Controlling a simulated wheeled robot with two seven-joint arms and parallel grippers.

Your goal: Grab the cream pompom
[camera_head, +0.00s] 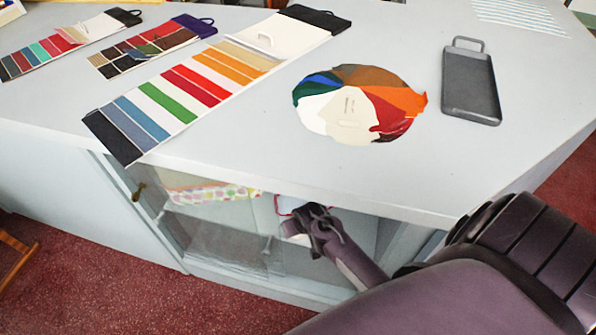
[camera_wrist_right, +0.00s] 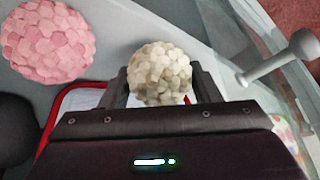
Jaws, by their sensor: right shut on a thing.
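The cream pompom (camera_wrist_right: 160,72), a round, textured ball, sits between the fingers of my right gripper (camera_wrist_right: 161,88) in the right wrist view. The gripper is shut on it. In the head view my right gripper (camera_head: 318,228) is at the glass-fronted cabinet opening below the counter's front edge; I cannot make out the pompom clearly there. My left gripper is in neither view.
A pink pompom (camera_wrist_right: 47,40) lies left of the gripper, near a red-rimmed white tray (camera_wrist_right: 85,98). A grey handle (camera_wrist_right: 280,57) is close at the right. The counter (camera_head: 240,145) overhangs, carrying swatch cards, a colour wheel (camera_head: 345,112) and a dark tray (camera_head: 470,85).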

